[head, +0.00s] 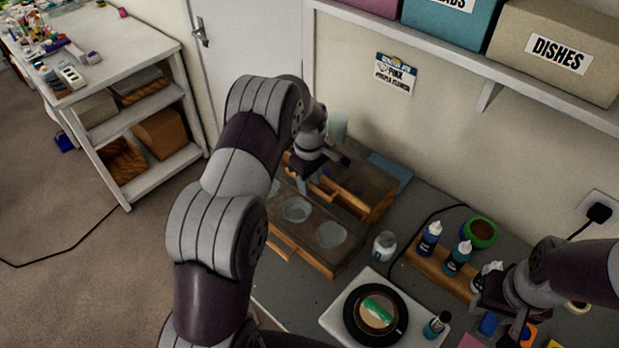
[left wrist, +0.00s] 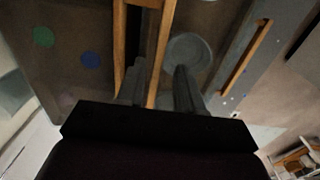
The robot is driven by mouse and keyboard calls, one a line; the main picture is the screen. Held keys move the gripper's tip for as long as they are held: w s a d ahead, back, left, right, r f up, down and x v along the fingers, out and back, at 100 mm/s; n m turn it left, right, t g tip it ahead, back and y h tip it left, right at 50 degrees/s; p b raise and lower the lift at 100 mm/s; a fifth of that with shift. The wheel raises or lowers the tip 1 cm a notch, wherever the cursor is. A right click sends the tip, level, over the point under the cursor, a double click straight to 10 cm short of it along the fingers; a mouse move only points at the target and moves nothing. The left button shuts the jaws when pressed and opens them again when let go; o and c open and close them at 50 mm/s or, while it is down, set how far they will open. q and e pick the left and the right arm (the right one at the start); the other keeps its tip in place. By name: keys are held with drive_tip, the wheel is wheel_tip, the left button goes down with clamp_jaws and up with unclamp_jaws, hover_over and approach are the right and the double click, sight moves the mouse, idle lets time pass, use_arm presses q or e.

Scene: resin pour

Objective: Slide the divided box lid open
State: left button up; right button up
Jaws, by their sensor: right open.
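The divided wooden box (head: 322,270) stands on the grey bench. Round clear cups (head: 297,208) (head: 330,235) sit in its near part. A brown panel, apparently the lid (head: 365,178), covers its far part; in the left wrist view this panel (left wrist: 70,75) bears green and blue dots. My left gripper (head: 312,190) is over the box, partly hidden by my arm. In the left wrist view its fingers (left wrist: 162,85) are apart, with a wooden strip between or below them; contact cannot be told. My right gripper (head: 497,318) is open at the lower right, away from the box.
A white tray (head: 338,327) with a black round dish (head: 360,336) lies in front of the box. A jar (head: 385,245) stands beside it. Bottles (head: 457,258) stand in a wooden rack to the right, near a green pot (head: 480,232). A shelf (head: 470,62) overhangs the back.

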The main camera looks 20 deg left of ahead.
use_arm(q)
drive_tip(key=shift+w+f, duration=0.15)
drive_tip(key=shift+w, duration=0.05)
drive_tip(key=shift+c, duration=0.6)
drive_tip(key=shift+w, duration=0.1)
clamp_jaws()
drive_tip(key=shift+a, duration=0.1)
drive_tip(key=shift+w, duration=0.1)
